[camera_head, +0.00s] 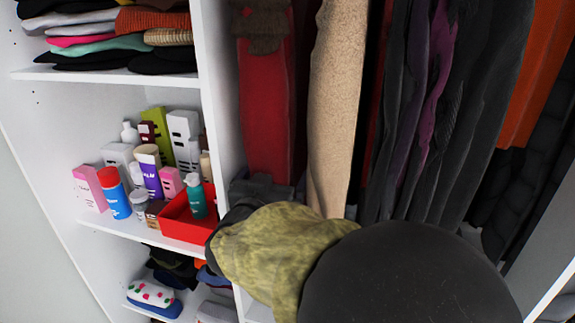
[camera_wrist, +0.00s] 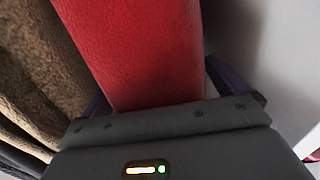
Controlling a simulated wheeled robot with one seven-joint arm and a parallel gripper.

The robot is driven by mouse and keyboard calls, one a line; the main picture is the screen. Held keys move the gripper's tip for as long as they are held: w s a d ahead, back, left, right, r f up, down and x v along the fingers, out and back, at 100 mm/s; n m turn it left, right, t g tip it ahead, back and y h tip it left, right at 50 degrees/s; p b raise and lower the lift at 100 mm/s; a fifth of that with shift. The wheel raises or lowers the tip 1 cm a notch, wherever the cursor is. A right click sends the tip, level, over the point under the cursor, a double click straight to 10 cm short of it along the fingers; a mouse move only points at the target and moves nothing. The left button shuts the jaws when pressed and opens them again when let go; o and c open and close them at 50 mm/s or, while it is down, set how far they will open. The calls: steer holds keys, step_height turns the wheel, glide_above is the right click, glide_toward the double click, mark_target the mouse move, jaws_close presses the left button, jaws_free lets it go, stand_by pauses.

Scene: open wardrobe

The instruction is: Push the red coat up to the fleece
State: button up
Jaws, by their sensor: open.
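The red coat (camera_head: 268,115) with a brown furry collar hangs at the left end of the hanging space, near the white divider. The beige fleece (camera_head: 337,95) hangs to its right, with a narrow dark gap between them. My gripper (camera_head: 263,186) is open at the coat's lower part. In the wrist view the red coat (camera_wrist: 140,45) rises between the two fingers of my gripper (camera_wrist: 168,92), one finger at each side. Whether they touch it is unclear. A brown fuzzy garment (camera_wrist: 40,62) hangs on the left there.
The white divider (camera_head: 222,100) stands close left of my gripper. Dark garments (camera_head: 440,110) and an orange one (camera_head: 535,75) hang to the right of the fleece. Shelves at left hold folded clothes (camera_head: 105,45), bottles and a red tray (camera_head: 178,222). My arm hides the bottom middle.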

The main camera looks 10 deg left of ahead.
mark_target(294, 180)
steer(key=shift+a, duration=0.1)
steer(key=c, duration=1.8)
steer(key=shift+s, duration=0.1)
steer(key=shift+d, duration=0.45)
steer(key=shift+d, duration=1.25)
steer(key=shift+d+b, duration=0.3)
steer(key=shift+d, duration=0.1)
